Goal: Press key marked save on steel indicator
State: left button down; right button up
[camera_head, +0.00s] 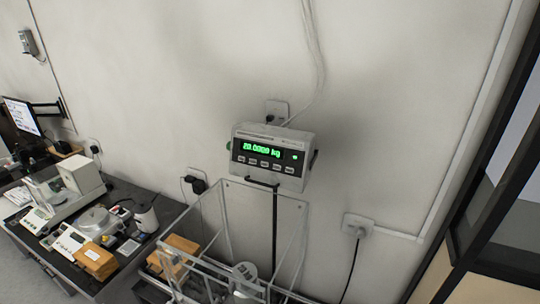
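The steel indicator (270,156) is a grey box on a dark post in the middle of the camera_head view, in front of the wall. Its lit green display (262,150) reads about 20.0000 kg. A row of several small light keys (263,163) runs below the display, and a green spot shows at the right of its face. The key labels are too small to read, so I cannot tell which is marked save. Neither of my grippers is in view, and nothing covers the indicator's face.
Below the indicator stands a clear-walled enclosure (228,225) with a metal weight (244,272) inside. A dark table (125,262) at left bears balances and wooden boxes (95,262). Sockets and cables are on the wall. A dark-framed window is at right. The space before the indicator looks clear.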

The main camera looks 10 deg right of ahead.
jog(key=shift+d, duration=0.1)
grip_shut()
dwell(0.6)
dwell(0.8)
